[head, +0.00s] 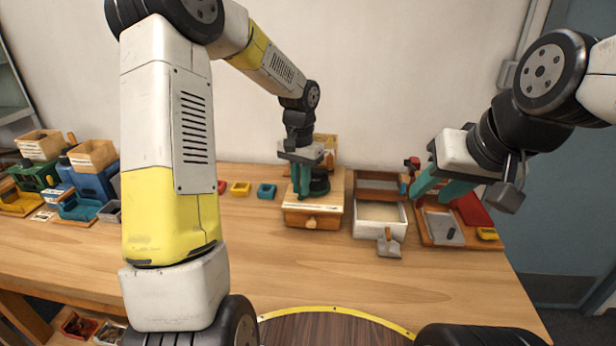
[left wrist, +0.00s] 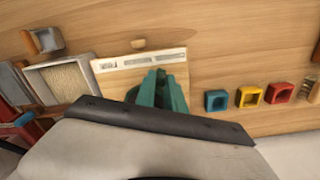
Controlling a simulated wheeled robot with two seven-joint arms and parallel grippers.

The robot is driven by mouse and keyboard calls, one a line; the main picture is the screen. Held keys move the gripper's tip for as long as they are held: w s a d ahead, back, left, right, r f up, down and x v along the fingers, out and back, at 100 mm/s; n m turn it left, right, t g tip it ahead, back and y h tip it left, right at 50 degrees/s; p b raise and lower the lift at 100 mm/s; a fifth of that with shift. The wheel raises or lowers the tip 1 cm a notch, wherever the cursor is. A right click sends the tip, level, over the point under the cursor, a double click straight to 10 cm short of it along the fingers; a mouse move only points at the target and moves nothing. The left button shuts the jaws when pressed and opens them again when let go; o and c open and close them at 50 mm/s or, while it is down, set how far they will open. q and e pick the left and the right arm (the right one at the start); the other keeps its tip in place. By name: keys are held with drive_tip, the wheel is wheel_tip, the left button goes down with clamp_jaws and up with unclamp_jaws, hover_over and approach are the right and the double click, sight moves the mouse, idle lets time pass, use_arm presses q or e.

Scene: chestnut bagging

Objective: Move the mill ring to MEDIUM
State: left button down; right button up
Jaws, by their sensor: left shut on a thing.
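The mill (head: 313,217) is a light wooden box with a front drawer and round knob, standing at the middle back of the table. A pale label strip runs along its top, also on the mill in the left wrist view (left wrist: 112,64). My left gripper (head: 305,186) reaches down onto the mill's top, its teal fingers shut on the dark green mill ring (head: 320,187). The ring is partly hidden by the fingers, and its setting cannot be read. In the left wrist view the fingers (left wrist: 158,88) cover it. My right gripper (head: 440,190) is open and empty above the right-hand tray.
A pale-filled box (head: 380,215) with a metal scoop (head: 389,243) stands right of the mill. A wooden tray (head: 429,238) lies further right. Small red, yellow (head: 240,188) and teal (head: 267,191) blocks lie left. Coloured machines (head: 92,180) stand far left. The front table is clear.

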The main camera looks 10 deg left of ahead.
idle(0.4)
use_arm(q)
drive_tip(key=shift+s+d+n, duration=0.15)
drive_tip(key=shift+d+n, duration=0.3)
drive_tip(key=shift+n, duration=0.25)
drive_tip(key=shift+s+d+n, duration=0.15)
drive_tip(key=shift+d+n, duration=0.25)
drive_tip(key=shift+n, duration=0.3)
drive_tip(key=shift+s+d+n, duration=0.1)
drive_tip(key=shift+d+n, duration=0.75)
drive_tip(key=shift+n, duration=0.65)
drive_tip(key=c, duration=1.4)
unclamp_jaws()
wheel_tip(320, 180, up, 8)
drive_tip(key=shift+f, duration=0.1)
